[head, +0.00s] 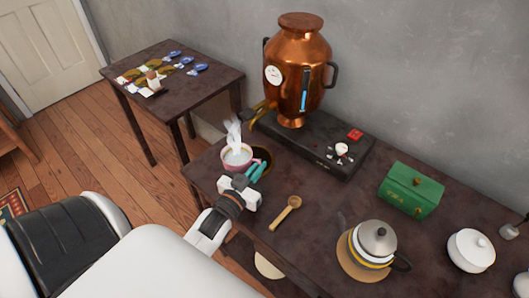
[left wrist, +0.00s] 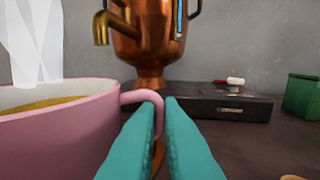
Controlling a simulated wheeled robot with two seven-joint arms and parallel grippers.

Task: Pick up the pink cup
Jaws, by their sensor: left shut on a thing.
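The pink cup (head: 236,160) is at the left end of the dark table, holding a yellowish-brown liquid with white steam above it. In the left wrist view the cup (left wrist: 55,135) fills the left side, with its handle reaching right to between my fingers. My left gripper (head: 257,171) has teal fingers and is at the cup's right side. In the left wrist view my left gripper (left wrist: 160,115) is shut on the cup's handle. I cannot tell whether the cup's base touches the table. My right gripper is not in view.
A copper samovar (head: 298,75) with a spout stands behind the cup on a dark base (head: 310,143). A wooden spoon (head: 286,212), a kettle (head: 372,240), a green box (head: 411,190) and a white pot (head: 470,250) are to the right. A side table (head: 205,88) stands behind left.

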